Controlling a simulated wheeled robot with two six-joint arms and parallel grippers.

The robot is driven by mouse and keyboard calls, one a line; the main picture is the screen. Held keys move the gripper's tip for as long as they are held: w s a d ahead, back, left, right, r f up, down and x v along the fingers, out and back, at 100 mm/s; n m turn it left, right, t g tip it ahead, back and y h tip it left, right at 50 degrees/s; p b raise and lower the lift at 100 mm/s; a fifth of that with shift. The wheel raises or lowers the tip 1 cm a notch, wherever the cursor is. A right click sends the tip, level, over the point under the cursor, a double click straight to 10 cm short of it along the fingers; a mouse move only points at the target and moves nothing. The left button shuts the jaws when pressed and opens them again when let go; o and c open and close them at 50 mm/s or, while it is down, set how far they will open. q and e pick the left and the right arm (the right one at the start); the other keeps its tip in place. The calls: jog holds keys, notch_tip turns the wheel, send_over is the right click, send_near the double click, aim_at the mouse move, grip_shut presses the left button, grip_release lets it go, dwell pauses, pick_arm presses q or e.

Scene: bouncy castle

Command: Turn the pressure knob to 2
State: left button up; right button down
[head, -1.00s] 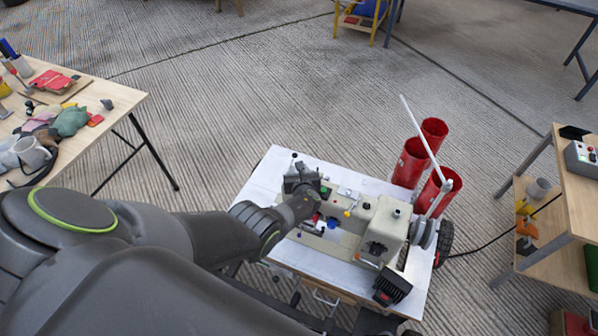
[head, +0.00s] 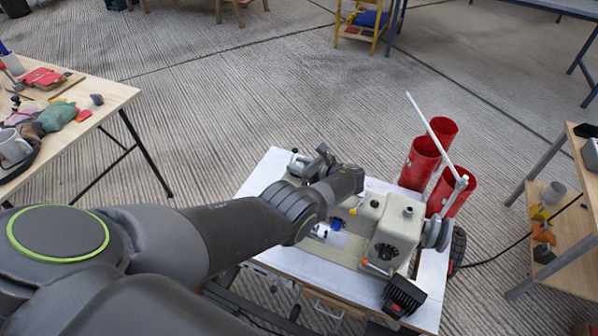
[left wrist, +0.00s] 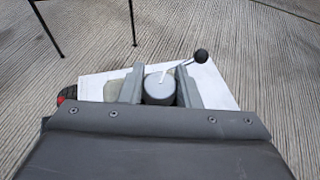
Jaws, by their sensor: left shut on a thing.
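The grey round knob (left wrist: 160,90) has a white pointer line on top that slants up and to the right in the left wrist view. My left gripper (left wrist: 159,84) has one finger on each side of it and is shut on it. In the head view my left gripper (head: 312,166) is over the back left part of the beige machine (head: 398,228), and my wrist hides the knob there. No number scale around the knob is readable. My right gripper is not in view.
The machine stands on a white-topped table (head: 262,178). A black-ball lever (left wrist: 201,56) is close to the right finger. Red cylinders (head: 422,160) and a white rod (head: 432,135) rise at the right. A cluttered table (head: 108,98) is at the left.

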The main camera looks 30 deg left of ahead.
pick_arm(q)
jog(key=shift+w, duration=0.1)
jog(key=shift+d, duration=0.1)
dwell(0.4)
jog(key=o, duration=1)
jog(key=p+v, duration=0.2)
jog(key=v, duration=0.7)
jog(key=shift+d+r, duration=0.25)
jog(key=v, duration=0.8)
jog(key=shift+w, duration=0.15)
